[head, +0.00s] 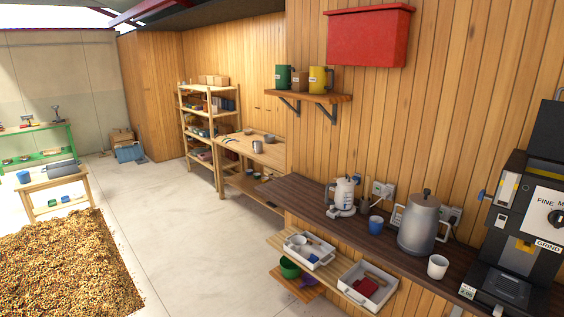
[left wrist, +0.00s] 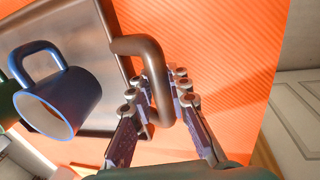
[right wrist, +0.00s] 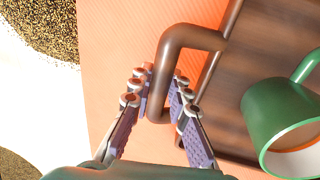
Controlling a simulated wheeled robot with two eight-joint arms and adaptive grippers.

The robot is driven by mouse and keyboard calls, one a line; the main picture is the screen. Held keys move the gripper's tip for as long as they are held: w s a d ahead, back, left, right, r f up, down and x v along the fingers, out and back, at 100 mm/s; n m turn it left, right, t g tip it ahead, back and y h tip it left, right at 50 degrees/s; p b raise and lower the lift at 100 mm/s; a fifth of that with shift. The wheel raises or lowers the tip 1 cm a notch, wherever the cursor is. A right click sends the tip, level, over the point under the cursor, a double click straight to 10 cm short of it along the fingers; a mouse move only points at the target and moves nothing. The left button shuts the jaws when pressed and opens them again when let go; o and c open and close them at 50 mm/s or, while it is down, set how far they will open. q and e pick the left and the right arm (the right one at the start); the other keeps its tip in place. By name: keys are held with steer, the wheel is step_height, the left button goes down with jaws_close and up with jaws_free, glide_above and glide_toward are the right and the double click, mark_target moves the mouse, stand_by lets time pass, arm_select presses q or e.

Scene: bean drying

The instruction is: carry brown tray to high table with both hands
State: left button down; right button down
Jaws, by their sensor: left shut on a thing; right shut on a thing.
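The brown tray shows in the left wrist view (left wrist: 98,45) and the right wrist view (right wrist: 228,75), over an orange ribbed surface. My left gripper (left wrist: 157,92) is shut on one brown tray handle (left wrist: 160,70). My right gripper (right wrist: 160,88) is shut on the other handle (right wrist: 190,38). A blue mug (left wrist: 68,98) and a green mug (right wrist: 280,120) stand on the tray. The head view shows neither the tray nor my grippers. I cannot tell which table there is the high table.
In the head view, a dark counter (head: 315,209) runs along the right wall with a kettle (head: 418,222) and grinder (head: 520,230). A wooden workbench (head: 268,152) stands farther back. A small table (head: 40,183) stands left, behind a bean pile (head: 65,265). The concrete floor between is clear.

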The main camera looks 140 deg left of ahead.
stand_by(0.3)
arm_select(q)
steer(key=c, duration=1.4)
jaws_free()
steer(key=shift+o, duration=0.2)
arm_select(e)
steer(key=c, duration=1.4)
jaws_free()
steer(key=shift+o, duration=0.2)
arm_select(q)
steer(key=shift+r, duration=0.1)
arm_select(e)
steer(key=shift+r+p, duration=1.95)
arm_select(q)
step_height(320, 180, up, 7)
steer(key=a, duration=0.1)
steer(key=shift+a, duration=0.2)
